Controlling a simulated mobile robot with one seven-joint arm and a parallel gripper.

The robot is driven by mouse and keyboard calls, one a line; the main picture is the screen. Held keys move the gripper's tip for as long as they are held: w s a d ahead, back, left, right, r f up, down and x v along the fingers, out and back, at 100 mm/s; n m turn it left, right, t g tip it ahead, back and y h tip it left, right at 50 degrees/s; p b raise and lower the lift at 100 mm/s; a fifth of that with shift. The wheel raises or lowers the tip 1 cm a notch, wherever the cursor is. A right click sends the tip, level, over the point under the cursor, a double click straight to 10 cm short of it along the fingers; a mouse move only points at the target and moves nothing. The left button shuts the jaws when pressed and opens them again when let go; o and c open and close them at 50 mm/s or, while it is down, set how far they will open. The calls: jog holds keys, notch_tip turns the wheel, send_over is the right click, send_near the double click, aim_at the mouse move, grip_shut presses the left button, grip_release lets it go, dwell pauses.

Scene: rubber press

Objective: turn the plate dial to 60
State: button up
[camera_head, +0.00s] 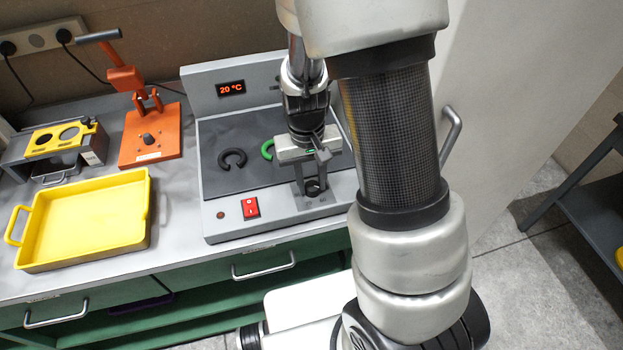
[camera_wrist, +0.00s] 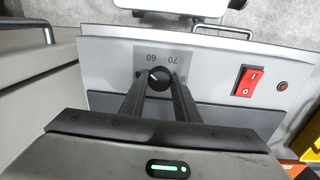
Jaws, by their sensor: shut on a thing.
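The plate dial (camera_wrist: 158,76) is a small black knob on the front panel of the grey heating plate (camera_head: 222,228). In the wrist view its scale appears upside down, with 60 and 70 legible above the knob. A small pale mark shows on the knob, but I cannot tell which number it points to. My gripper (camera_head: 313,187) is shut on the dial, with one finger on each side of it. The fingers cover part of the scale. The red display (camera_head: 231,89) reads 20 °C.
A red switch (camera_head: 250,208) and small lamp sit left of the dial in the head view. A black C-shaped ring (camera_head: 232,158) and a green one (camera_head: 267,150) lie on the dark plate. A yellow tray (camera_head: 149,213), orange press (camera_head: 150,140) and yellow-topped stand (camera_head: 62,138) are further left.

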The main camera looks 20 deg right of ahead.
aim_at(308, 184)
jog(key=shift+w+m+p, duration=0.1)
jog(key=shift+m+p, duration=0.3)
jog(key=shift+m, duration=1.8)
jog(key=o, duration=1)
jog(key=shift+o, duration=0.2)
notch_tip(308, 184, up, 18)
jog(key=p, duration=0.1)
jog(key=shift+w+a+f, duration=0.15)
jog(key=shift+a+f, duration=0.1)
jog(key=shift+a, duration=0.15)
jog(key=s+r+n+t, duration=0.5)
jog(key=s+r, duration=0.5)
jog(key=s, duration=0.3)
jog(key=shift+d+r+t+y, duration=0.3)
jog(key=shift+d+r, duration=0.05)
jog(key=shift+d, duration=0.1)
